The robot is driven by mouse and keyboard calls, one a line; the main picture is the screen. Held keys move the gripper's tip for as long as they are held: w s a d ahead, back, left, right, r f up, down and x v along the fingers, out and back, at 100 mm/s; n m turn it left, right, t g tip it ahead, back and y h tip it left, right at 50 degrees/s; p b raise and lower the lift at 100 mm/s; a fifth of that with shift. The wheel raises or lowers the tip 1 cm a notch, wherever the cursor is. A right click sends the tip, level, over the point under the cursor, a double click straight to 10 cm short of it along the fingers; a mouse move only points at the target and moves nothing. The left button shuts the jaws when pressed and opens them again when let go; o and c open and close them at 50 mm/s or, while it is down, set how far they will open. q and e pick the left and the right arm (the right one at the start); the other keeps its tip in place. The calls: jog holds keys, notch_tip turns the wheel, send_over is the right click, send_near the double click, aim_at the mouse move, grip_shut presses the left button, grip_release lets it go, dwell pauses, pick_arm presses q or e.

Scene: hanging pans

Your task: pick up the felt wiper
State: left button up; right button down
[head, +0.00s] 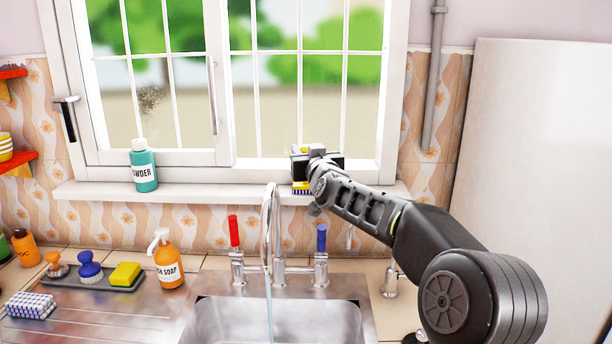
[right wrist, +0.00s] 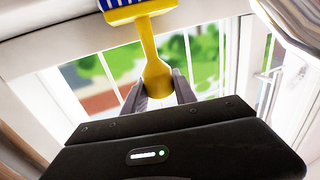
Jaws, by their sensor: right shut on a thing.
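The felt wiper (right wrist: 155,68) has a yellow handle and a blue and white striped head. In the right wrist view its handle stands between the two fingers of my right gripper (right wrist: 158,90), which is shut on it. In the head view, my right gripper (head: 308,163) is at the window sill, right of the tap. My left gripper is not in view.
A green powder bottle (head: 144,168) stands on the sill (head: 215,192) at the left. Below are the running tap (head: 270,225), the sink (head: 275,320), an orange soap bottle (head: 167,262) and a tray (head: 108,284) with brushes and a yellow sponge. The sill between bottle and tap is clear.

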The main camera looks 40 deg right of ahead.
jog(key=shift+r, duration=0.15)
notch_tip(320, 180, up, 10)
jog(key=p, duration=0.6)
dwell(0.6)
